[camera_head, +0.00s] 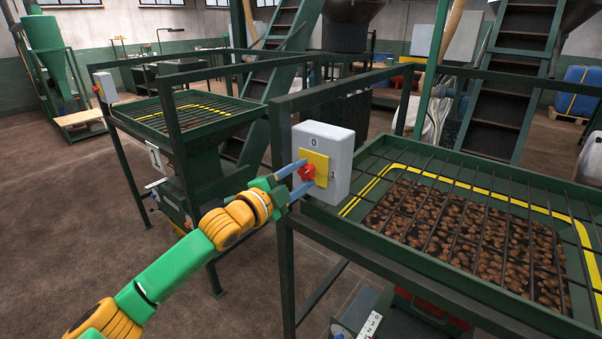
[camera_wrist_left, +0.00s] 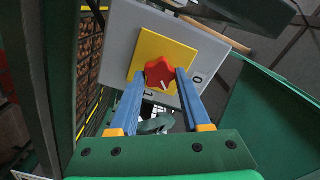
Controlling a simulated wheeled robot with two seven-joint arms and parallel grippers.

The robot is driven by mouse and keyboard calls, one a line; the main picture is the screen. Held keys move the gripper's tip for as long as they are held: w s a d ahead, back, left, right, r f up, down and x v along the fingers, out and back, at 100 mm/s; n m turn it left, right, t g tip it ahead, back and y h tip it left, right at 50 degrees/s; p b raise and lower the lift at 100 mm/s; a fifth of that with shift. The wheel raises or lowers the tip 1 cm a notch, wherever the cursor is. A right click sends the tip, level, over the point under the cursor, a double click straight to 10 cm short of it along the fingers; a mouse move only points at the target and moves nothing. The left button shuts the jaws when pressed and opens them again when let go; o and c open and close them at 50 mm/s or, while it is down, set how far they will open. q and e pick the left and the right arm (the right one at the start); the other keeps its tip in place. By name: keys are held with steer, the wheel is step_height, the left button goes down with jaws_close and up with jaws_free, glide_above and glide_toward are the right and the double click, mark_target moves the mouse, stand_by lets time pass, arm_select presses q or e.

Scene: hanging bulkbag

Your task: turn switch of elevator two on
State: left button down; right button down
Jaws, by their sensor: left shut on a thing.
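A light grey switch box (camera_head: 337,141) is fixed to the green frame beside the near hopper. It has a yellow plate (camera_head: 318,160) and a red knob (camera_head: 307,172), with a 0 above the plate and a 1 to its right. My left gripper (camera_head: 305,174) is shut on the red knob, with one blue finger on each side. In the left wrist view, the red knob (camera_wrist_left: 160,73) sits between the fingertips on the yellow plate (camera_wrist_left: 150,48). A small pale mark shows on the knob, but I cannot tell its setting surely. My right gripper is not in view.
The near hopper (camera_head: 372,161) holds brown lumps under a dark grate. A second hopper (camera_head: 216,122) stands behind to the left, with its own switch box (camera_head: 105,87) and a sign marked 1 (camera_head: 156,157). Green posts and rails surround the box. Brown floor (camera_head: 60,200) is clear at left.

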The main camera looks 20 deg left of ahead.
arm_select(q)
steer(key=m+p, duration=0.2)
steer(key=m, duration=0.2)
steer(key=shift+m, duration=0.3)
steer(key=m+p, duration=0.1)
steer(key=m, duration=0.3)
steer(key=shift+f+p, duration=0.2)
steer(key=shift+p, duration=0.1)
steer(key=shift+m, duration=0.3)
steer(key=shift+c, duration=1.8)
jaws_free()
steer(key=shift+a, duration=0.1)
steer(key=b+v, duration=0.3)
steer(key=v, duration=0.4)
